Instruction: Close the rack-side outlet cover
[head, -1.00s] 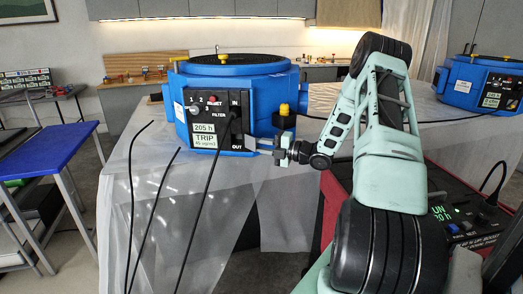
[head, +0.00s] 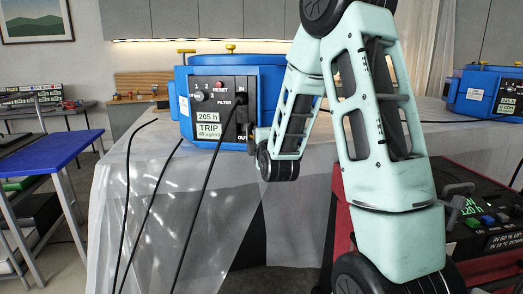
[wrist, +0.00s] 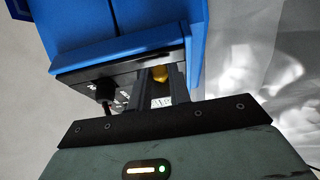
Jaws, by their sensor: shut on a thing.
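The blue unit (head: 264,78) with a black front panel (head: 216,108) stands on the sheeted table in the head view. The panel reads TRIP, with IN and OUT labels on its right side. My gripper (wrist: 163,86) is at the panel's OUT side, with its fingers close around a small yellow piece (wrist: 160,73) below the blue body (wrist: 130,28). My arm hides most of the gripper and the outlet area in the head view. I cannot tell whether the yellow piece belongs to the outlet cover, nor how far the cover stands open.
Black cables (head: 211,185) hang down the table's front, one from the panel. A red-and-black machine (head: 470,225) stands close to my arm at right. A second blue unit (head: 478,92) is behind it. A blue-topped table (head: 50,157) is at left.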

